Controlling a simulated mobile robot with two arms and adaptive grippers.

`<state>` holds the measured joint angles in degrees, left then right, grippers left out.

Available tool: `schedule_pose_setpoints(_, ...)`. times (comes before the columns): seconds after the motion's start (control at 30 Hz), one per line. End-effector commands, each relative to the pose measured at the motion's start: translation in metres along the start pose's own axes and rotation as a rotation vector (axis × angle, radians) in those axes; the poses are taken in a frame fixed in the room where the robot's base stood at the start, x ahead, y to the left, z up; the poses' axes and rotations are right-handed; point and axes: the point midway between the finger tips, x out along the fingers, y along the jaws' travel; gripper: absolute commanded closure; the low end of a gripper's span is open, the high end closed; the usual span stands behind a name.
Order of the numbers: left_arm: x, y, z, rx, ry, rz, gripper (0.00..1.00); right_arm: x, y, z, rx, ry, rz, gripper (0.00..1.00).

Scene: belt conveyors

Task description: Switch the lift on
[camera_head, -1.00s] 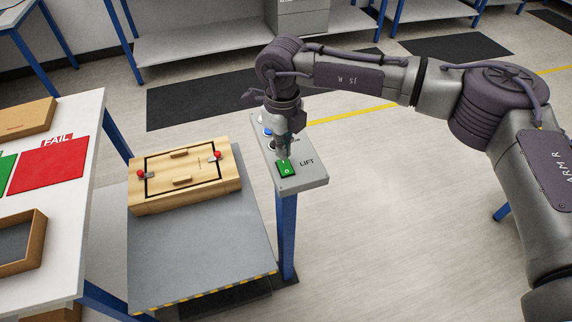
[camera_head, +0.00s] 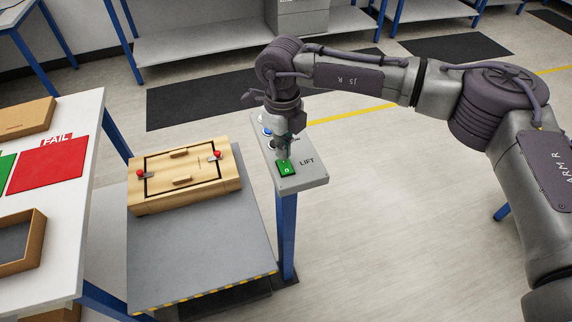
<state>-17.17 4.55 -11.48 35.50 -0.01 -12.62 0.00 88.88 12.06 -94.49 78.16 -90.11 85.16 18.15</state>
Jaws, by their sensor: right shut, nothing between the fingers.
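The lift control box (camera_head: 303,183) stands on a blue post and carries the word LIFT. Its green rocker switch (camera_head: 286,169) is on the near end, with a "0" mark showing on its near part. A blue button (camera_head: 267,132) sits farther back on the box. My right gripper (camera_head: 283,155) points down at the far edge of the green switch, shut and empty. Its tips partly hide the switch, and I cannot tell whether they touch it. The lift platform (camera_head: 200,260) is grey with a striped front edge. My left gripper is not in view.
A wooden box (camera_head: 185,175) with red-knobbed latches sits on the platform. A white table (camera_head: 55,200) at left bears a red FAIL mat (camera_head: 48,165), a green mat and cardboard boxes. The floor right of the post is clear.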

Motion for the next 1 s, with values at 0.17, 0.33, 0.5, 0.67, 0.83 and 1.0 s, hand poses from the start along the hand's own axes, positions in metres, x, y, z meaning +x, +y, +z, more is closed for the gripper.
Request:
schedule_pose_setpoints(0.17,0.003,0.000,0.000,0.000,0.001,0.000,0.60,0.004,0.000,0.000,0.000,0.000,0.000,1.00)
schedule_pose_setpoints(0.33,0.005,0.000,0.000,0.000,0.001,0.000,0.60,0.006,0.000,0.000,0.000,0.000,0.000,1.00)
schedule_pose_setpoints(0.5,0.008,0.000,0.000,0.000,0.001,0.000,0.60,0.009,0.000,0.000,0.000,0.000,0.000,1.00)
schedule_pose_setpoints(0.67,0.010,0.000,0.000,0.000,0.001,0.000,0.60,0.011,0.000,0.000,0.000,0.000,0.000,1.00)
schedule_pose_setpoints(0.83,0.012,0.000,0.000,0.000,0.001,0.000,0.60,0.014,0.000,0.000,0.000,0.000,0.000,1.00)
schedule_pose_setpoints(1.0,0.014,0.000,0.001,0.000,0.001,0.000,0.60,0.016,0.000,0.000,0.000,0.000,0.000,1.00)
